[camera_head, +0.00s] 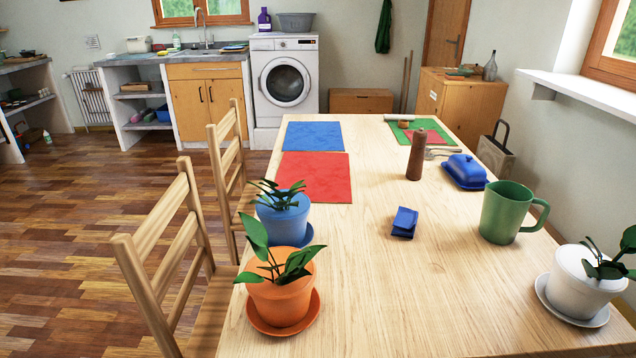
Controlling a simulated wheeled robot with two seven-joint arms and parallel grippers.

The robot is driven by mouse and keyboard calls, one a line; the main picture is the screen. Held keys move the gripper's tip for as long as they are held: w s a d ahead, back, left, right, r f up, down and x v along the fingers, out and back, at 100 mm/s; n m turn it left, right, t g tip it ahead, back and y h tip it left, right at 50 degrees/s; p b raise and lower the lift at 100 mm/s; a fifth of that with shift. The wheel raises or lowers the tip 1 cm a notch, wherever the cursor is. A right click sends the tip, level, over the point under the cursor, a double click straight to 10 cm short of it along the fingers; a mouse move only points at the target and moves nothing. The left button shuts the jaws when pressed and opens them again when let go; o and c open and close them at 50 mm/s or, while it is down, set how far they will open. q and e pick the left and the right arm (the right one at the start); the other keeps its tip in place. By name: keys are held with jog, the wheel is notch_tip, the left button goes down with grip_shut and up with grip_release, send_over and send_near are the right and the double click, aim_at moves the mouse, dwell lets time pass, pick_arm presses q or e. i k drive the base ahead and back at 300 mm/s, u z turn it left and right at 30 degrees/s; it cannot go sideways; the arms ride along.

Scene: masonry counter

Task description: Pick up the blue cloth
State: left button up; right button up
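A small folded blue cloth (404,222) lies on the wooden table, near the middle of its front half. It is dark blue and looks like a compact folded bundle. A larger flat blue mat (314,136) lies at the far left of the table, behind a red mat (314,178). Neither of my grippers shows in the head view.
The wooden table (370,290) also bears a green mug (508,212), a blue butter dish (464,171), a brown mill (416,155), and potted plants in blue (284,219), orange (282,299) and white (582,281). Chairs (165,255) stand at left. The front middle is clear.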

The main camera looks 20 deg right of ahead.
aim_at(405, 220)
jog(key=u, duration=2.3)
jog(key=k, duration=1)
jog(key=z, duration=1.85)
